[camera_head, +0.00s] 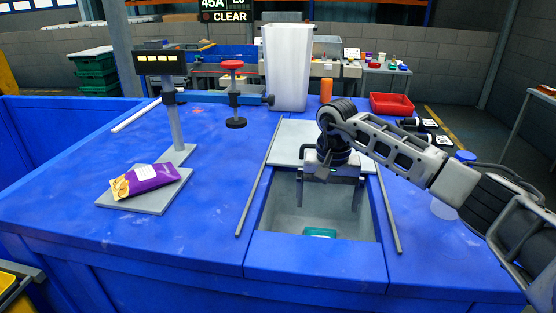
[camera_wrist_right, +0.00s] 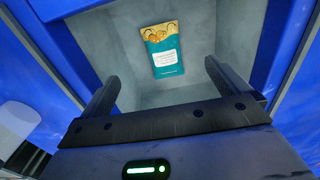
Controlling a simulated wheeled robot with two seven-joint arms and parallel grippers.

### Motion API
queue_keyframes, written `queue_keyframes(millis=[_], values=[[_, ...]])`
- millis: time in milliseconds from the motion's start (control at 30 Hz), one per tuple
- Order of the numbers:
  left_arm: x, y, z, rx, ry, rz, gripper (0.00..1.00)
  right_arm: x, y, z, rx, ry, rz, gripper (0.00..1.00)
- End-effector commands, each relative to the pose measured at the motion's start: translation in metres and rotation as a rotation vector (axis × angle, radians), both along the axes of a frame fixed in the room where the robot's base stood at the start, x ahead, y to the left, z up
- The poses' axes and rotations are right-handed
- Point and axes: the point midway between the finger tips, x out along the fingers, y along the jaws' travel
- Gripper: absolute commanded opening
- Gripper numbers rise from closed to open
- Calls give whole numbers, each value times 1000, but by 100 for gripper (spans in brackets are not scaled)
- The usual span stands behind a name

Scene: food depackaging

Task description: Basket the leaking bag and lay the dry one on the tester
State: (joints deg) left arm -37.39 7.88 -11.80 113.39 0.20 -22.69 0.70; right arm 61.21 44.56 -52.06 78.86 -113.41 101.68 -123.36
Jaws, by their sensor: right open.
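A purple bag (camera_head: 150,177) with a white label lies flat on the grey plate (camera_head: 158,203) of the stand with the lit display (camera_head: 160,58). A teal bag (camera_head: 320,232) lies on the floor of the grey sunken bin (camera_head: 281,205); the wrist view shows its white label and cookie picture (camera_wrist_right: 165,50). My right gripper (camera_head: 328,197) is open and empty, pointing down over the bin above the teal bag. No leak is visible on either bag. My left gripper is not in view.
A tall white bin (camera_head: 288,65) stands behind the sunken bin, with an orange cylinder (camera_head: 326,90) beside it. A red tray (camera_head: 391,104) is at the back right. A red-knobbed press (camera_head: 233,95) stands right of the display stand. Two grey rails flank the opening.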

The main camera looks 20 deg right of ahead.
Motion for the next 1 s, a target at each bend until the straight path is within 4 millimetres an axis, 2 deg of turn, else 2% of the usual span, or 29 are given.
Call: queue_keyframes(millis=[167, 333, 500, 633, 800, 1000], values=[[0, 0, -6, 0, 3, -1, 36, 1, 0, 31, 0, -8, -1, 100], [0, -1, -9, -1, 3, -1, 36, 1, 0, 73, 1, -9, -1, 100], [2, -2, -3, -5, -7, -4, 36, 1, 0, 114, -1, -7, 0, 100], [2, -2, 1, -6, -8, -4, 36, 0, 0, 138, -1, -5, 0, 100], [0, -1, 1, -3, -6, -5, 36, 0, 0, 152, -1, -3, 0, 100], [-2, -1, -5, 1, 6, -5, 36, 0, 0, 154, 0, -1, 0, 100]])
